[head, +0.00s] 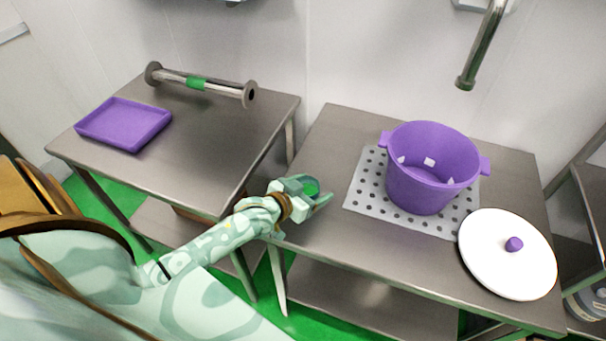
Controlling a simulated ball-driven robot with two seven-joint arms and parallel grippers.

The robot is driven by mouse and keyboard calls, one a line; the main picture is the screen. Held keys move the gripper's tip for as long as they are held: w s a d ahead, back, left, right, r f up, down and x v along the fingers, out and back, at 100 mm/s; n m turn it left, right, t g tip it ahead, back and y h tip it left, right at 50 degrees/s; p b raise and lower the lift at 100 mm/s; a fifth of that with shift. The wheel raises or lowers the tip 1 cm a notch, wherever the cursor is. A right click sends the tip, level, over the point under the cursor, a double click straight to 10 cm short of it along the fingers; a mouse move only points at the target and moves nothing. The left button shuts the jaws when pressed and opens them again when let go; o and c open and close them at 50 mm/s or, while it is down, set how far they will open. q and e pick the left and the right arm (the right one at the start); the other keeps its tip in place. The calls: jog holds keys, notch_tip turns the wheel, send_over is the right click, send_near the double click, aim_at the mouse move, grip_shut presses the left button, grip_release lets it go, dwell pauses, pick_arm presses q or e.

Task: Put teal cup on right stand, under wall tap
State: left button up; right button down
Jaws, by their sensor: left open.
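I see no teal cup that I can make out. The right stand (320,150) is a steel table with a grey perforated mat (362,190) on it. A purple two-handled pot (432,190) stands upright on the mat, with a few white patches inside. The wall tap (482,48) hangs above and behind the pot. My left gripper (322,192) is open over the left edge of the right stand, left of the mat and apart from the pot. A small green patch shows at its jaws; I cannot tell what it is. My right gripper is out of view.
A white round lid (490,262) with a purple knob lies at the right stand's front right. The left table (205,140) holds a purple tray (125,122) and a metal roller bar (222,88) with a green band. A gap separates the tables.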

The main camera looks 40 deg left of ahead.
pick_arm(q)
jog(key=p+v, duration=0.2)
jog(key=v, duration=1)
jog(key=shift+p, duration=0.3)
